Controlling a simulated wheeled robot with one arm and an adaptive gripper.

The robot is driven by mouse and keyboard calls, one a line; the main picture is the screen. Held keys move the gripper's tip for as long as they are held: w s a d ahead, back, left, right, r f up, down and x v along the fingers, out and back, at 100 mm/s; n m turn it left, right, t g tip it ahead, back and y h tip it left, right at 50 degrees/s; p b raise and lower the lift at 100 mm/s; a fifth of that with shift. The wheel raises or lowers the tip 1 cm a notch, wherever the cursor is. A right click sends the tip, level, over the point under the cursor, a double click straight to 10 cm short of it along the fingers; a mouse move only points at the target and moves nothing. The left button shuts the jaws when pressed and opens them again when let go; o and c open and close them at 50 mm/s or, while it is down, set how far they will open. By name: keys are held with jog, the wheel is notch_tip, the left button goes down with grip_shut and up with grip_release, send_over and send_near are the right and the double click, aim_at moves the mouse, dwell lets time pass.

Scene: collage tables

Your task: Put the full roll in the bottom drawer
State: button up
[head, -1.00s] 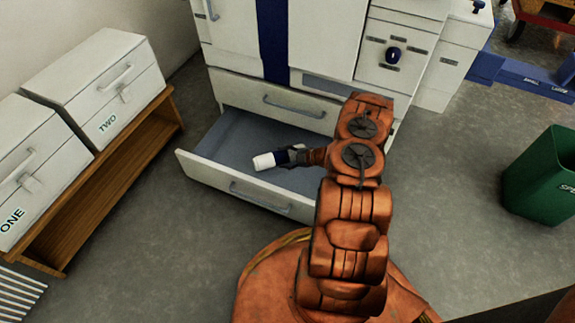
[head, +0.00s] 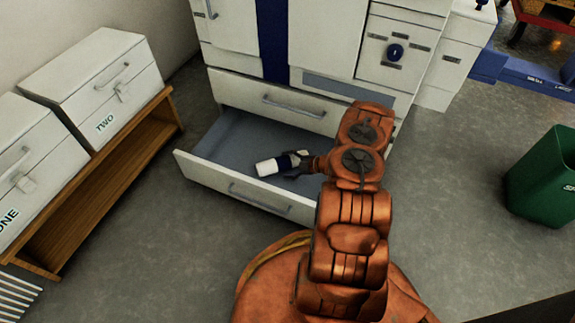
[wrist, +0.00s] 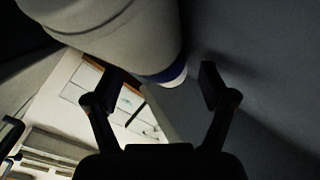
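The roll, white with a dark blue band (head: 270,167), is inside the pulled-out bottom drawer (head: 235,189), near the drawer's middle. I cannot tell whether it rests on the drawer floor. My gripper (head: 301,161) is at the roll's blue end, low in the drawer. In the wrist view the roll (wrist: 125,40) runs from the top left to between the fingertips of my gripper (wrist: 163,82). The fingers are spread, with a visible gap between the right finger and the roll.
The white cabinet (head: 229,37) stands behind the open drawer. White boxes (head: 75,65) marked ONE and TWO sit on a wooden shelf (head: 160,125) at left. A green bin (head: 545,175) stands at right. The floor (head: 445,215) between drawer and bin is clear.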

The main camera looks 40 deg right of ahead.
dwell(0.3)
jog(key=p+v, duration=0.5)
jog(key=v, duration=0.7)
dwell(0.3)
